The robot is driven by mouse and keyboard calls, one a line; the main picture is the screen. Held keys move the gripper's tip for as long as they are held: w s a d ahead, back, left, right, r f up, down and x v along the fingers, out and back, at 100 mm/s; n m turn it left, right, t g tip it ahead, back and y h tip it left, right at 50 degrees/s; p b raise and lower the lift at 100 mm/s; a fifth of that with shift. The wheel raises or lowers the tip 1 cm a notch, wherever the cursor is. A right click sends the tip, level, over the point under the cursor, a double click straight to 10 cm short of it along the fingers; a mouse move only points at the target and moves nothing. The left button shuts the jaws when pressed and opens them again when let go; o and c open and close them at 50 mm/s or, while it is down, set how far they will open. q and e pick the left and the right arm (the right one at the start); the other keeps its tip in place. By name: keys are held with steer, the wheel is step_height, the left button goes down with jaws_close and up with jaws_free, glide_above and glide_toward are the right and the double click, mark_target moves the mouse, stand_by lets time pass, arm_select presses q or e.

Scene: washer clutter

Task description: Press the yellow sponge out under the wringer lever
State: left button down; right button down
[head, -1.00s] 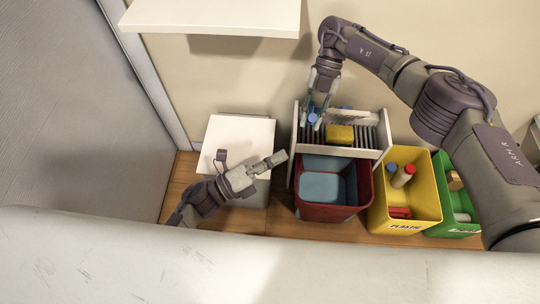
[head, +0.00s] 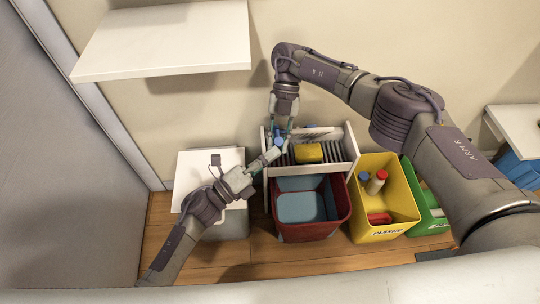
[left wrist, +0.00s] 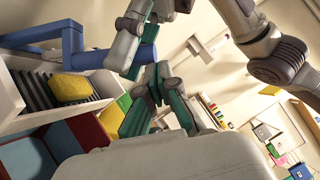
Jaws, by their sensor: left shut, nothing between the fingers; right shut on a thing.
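The yellow sponge (head: 309,153) lies on the dark slats of the white wringer frame. It also shows in the left wrist view (left wrist: 70,88), with the blue lever (left wrist: 72,45) passing above and beside it. My right gripper (head: 280,132) is shut on the blue lever (head: 279,142) at the left end of the wringer; the fingers hide part of that end. My left gripper (head: 270,157) is shut and empty, at the wringer's left edge, close below the right gripper. Whether the two grippers touch, I cannot tell. The sponge is apart from both grippers.
A dark red bin (head: 339,219) with light blue compartments stands under the wringer. A yellow bin (head: 400,215) and a green bin (head: 423,217) stand to its right. A white-topped box (head: 188,168) is at left, under a white shelf (head: 165,40).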

arm_select(q)
steer(key=shift+w+r, duration=0.55)
steer(key=shift+r, duration=0.2)
arm_select(e)
steer(key=c, duration=1.4)
jaws_free()
steer(key=shift+s+f, duration=0.1)
steer(key=o, duration=0.4)
